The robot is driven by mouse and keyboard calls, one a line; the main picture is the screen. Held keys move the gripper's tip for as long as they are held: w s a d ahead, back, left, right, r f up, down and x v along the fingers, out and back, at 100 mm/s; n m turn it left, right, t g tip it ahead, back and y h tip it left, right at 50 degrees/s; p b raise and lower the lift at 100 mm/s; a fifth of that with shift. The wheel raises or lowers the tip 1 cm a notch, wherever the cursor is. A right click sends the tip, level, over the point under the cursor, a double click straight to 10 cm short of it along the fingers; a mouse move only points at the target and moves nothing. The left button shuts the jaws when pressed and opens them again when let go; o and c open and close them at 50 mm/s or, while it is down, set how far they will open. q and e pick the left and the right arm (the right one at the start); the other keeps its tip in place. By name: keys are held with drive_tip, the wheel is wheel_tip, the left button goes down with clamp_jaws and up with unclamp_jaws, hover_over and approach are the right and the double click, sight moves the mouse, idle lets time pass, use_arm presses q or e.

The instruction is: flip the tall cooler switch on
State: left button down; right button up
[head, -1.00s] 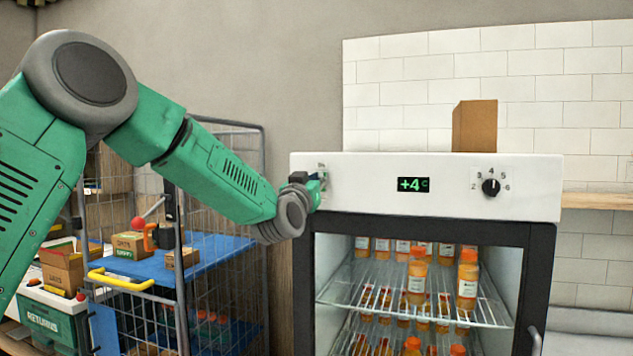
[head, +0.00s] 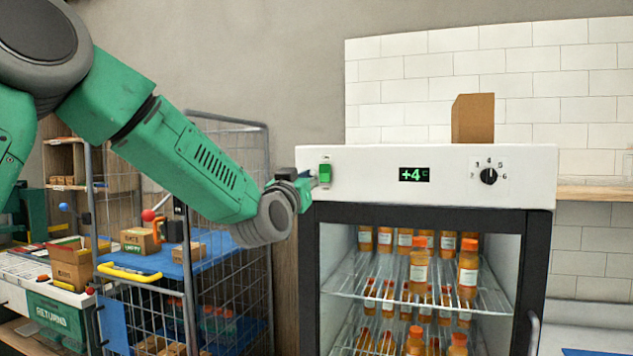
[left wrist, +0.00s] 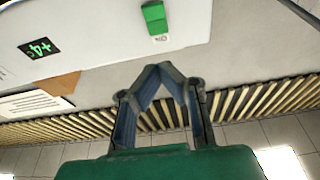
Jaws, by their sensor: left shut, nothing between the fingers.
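The tall cooler (head: 460,196) has a white top panel and a glass front with bottles inside. Its green rocker switch (head: 325,173) is at the left end of the panel. The switch also shows at the top of the left wrist view (left wrist: 154,18), with a small "ON" label beside it. My left gripper (head: 309,181) is just left of the switch, close to the panel. In the left wrist view its fingertips (left wrist: 159,69) meet, with nothing between them, and a gap separates them from the switch. My right gripper is not in view.
The panel also has a +4 °C display (head: 414,174) and a black dial (head: 488,176). A brown box (head: 473,118) stands on top of the cooler. A wire cage trolley (head: 235,255) with small cartons stands at the left, below my left arm.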

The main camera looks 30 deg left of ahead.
use_arm(q)
drive_tip(key=s, duration=0.2)
drive_tip(key=s+d, duration=0.1)
drive_tip(key=s, duration=0.1)
drive_tip(key=shift+s+d+r+b, duration=0.1)
drive_tip(key=shift+s+r+b, duration=0.1)
drive_tip(key=shift+b, duration=0.1)
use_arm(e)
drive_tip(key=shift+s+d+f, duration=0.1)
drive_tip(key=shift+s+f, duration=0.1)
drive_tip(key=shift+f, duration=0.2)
use_arm(q)
drive_tip(key=shift+s, duration=0.1)
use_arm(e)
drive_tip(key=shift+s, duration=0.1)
